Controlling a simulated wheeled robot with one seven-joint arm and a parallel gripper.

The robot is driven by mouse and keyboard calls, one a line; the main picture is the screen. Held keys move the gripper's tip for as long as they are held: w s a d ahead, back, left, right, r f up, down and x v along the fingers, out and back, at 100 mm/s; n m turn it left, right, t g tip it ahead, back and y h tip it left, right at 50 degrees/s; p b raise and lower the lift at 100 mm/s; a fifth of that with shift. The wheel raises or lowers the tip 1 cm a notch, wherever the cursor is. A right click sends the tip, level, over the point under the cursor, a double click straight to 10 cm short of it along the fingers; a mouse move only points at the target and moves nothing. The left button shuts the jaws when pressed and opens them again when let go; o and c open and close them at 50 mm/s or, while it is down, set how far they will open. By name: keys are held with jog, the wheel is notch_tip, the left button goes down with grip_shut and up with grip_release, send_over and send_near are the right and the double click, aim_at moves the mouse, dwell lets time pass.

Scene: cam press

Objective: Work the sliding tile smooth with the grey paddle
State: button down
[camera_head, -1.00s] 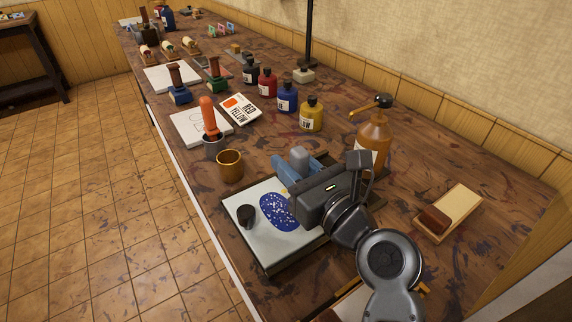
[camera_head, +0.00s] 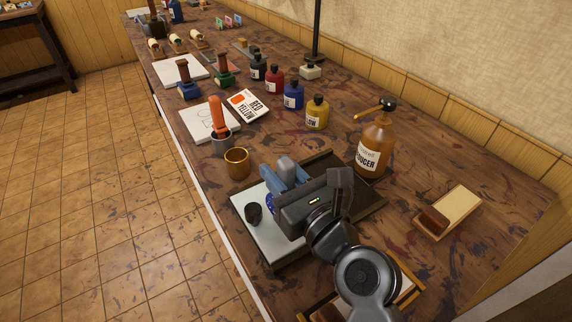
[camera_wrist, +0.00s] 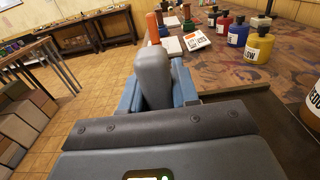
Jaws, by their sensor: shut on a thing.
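A pale flat tile (camera_head: 268,247) lies in a dark tray (camera_head: 362,208) on the near bench. A blue patch (camera_head: 270,204) on it is mostly hidden behind my gripper. My gripper (camera_head: 284,180) is over the tile, its blue fingers shut on an upright grey handle (camera_head: 287,166), which I take to be the grey paddle. In the wrist view the handle (camera_wrist: 153,75) stands between the fingers; its lower end is hidden, so I cannot tell whether it touches the tile. A small dark lump or pot (camera_head: 253,214) stands on the tile's left part.
A brown cup (camera_head: 237,163) stands just behind the tile's left corner. A large amber bottle (camera_head: 374,148) is behind right, with several ink bottles, including a yellow one (camera_head: 317,114), farther back. A wooden block-like tray (camera_head: 448,212) lies at right, with bare bench around it.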

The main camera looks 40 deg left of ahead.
jog(key=shift+s+a, duration=0.1)
jog(key=shift+s, duration=0.05)
jog(key=shift+s+a+p, duration=0.25)
jog(key=shift+s+p, duration=0.4)
jog(key=shift+p, duration=1.55)
dwell(0.9)
notch_tip(320, 180, up, 7)
jog(key=p, duration=0.1)
jog(key=shift+p, duration=0.35)
dwell(0.4)
notch_tip(320, 180, down, 6)
jog(key=a+b, duration=0.2)
jog(key=b, duration=0.1)
jog(key=shift+w+b, duration=0.35)
jog(key=shift+w, duration=0.05)
